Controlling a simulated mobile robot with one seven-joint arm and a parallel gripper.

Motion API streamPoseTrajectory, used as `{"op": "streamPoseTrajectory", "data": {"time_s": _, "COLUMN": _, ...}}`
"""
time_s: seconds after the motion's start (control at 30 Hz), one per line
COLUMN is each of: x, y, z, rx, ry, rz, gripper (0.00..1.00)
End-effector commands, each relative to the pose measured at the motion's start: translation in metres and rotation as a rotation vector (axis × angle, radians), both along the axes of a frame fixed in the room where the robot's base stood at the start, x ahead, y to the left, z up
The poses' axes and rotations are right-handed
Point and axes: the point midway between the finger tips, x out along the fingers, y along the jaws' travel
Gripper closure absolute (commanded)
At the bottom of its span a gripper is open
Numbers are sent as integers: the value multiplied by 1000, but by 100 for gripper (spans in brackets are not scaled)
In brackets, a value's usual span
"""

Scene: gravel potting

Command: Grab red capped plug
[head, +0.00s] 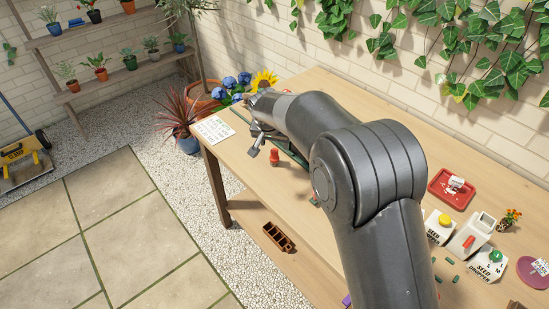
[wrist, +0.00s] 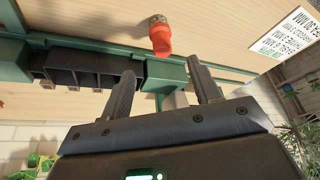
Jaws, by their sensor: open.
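The red capped plug (head: 274,157) stands on the wooden table near its front edge, beside the end of my arm. In the wrist view the plug (wrist: 161,40) shows its red part and a tan, grainy end, just beyond my fingertips and between their lines. My gripper (wrist: 160,68) is open with nothing between its fingers. In the head view my gripper (head: 258,148) is at the plug's left, partly covered by my own arm.
A green rail (wrist: 215,70) and black cells (wrist: 95,68) lie close to my fingers. A printed sheet (head: 215,128) lies at the table's left corner. A red tray (head: 436,193) and a seed box (head: 438,228) stand to the right. Flowers (head: 264,80) stand behind my gripper.

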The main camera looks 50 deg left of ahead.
Motion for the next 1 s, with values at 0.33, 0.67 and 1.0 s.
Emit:
{"op": "streamPoseTrajectory", "data": {"time_s": 0.33, "x": 15, "y": 9, "z": -44, "rx": -2, "ry": 1, "rz": -2, "gripper": 43}}
{"op": "streamPoseTrajectory", "data": {"time_s": 0.67, "x": 17, "y": 16, "z": -74, "rx": -3, "ry": 2, "rz": -2, "gripper": 43}}
{"op": "streamPoseTrajectory", "data": {"time_s": 1.0, "x": 24, "y": 22, "z": -96, "rx": 1, "ry": -1, "rz": -1, "gripper": 43}}
